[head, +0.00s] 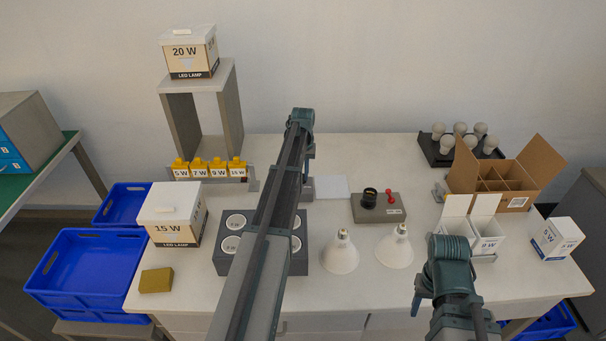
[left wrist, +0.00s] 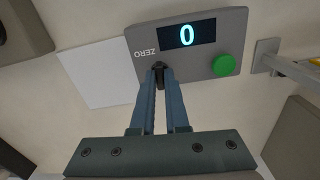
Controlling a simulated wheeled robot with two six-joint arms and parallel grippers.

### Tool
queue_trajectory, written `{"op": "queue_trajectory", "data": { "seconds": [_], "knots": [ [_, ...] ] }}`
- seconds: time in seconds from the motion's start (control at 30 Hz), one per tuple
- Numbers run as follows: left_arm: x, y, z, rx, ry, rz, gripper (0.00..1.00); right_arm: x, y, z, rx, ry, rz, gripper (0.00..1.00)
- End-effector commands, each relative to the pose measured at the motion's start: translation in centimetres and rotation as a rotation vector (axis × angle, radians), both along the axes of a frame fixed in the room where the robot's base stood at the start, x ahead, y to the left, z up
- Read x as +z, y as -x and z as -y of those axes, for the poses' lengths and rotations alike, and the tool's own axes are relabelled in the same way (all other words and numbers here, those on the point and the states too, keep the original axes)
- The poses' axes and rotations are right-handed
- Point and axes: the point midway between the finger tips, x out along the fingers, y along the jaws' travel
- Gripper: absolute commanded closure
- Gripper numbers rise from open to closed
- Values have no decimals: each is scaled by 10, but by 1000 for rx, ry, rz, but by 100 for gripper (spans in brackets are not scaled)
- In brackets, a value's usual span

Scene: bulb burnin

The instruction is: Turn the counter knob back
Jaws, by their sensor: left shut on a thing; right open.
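The counter (left wrist: 232,30) is a grey box with a lit display (left wrist: 187,36) reading 0, a round green button (left wrist: 224,65) and the word ZERO. Its small black knob (left wrist: 158,67) sits at the edge beside ZERO. My left gripper (left wrist: 160,76) is shut on the knob, its two fingers close together. In the head view my left arm hides most of the counter, and my left gripper (head: 307,167) shows only in part at the far middle of the table. My right gripper (head: 419,300) is open at the front right, with nothing seen in it.
A white plate (head: 331,187) lies beside the counter. A grey box with a black socket and red lever (head: 378,207) stands right of it. Two reflector bulbs (head: 341,253) stand in front. A dark block with round labelled tops (head: 230,262) lies under my left arm.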

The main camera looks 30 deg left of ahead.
Motion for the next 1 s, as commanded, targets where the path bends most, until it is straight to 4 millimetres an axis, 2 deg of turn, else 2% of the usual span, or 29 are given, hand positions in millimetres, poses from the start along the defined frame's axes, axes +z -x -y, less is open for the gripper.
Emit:
{"op": "queue_trajectory", "data": {
  "seconds": [0.3,0.8,0.83,0.97,1.0],
  "knots": [
    [0,0,0,92,0,0,100,0,0,0,0,0,0,50],
    [0,0,0,106,0,0,100,0,0,0,0,0,0,50],
    [0,0,0,106,0,0,84,0,0,0,0,0,0,50],
    [0,0,0,105,0,0,61,0,0,0,0,0,0,50],
    [0,0,0,105,0,0,57,0,0,0,0,0,0,50]
  ]
}}
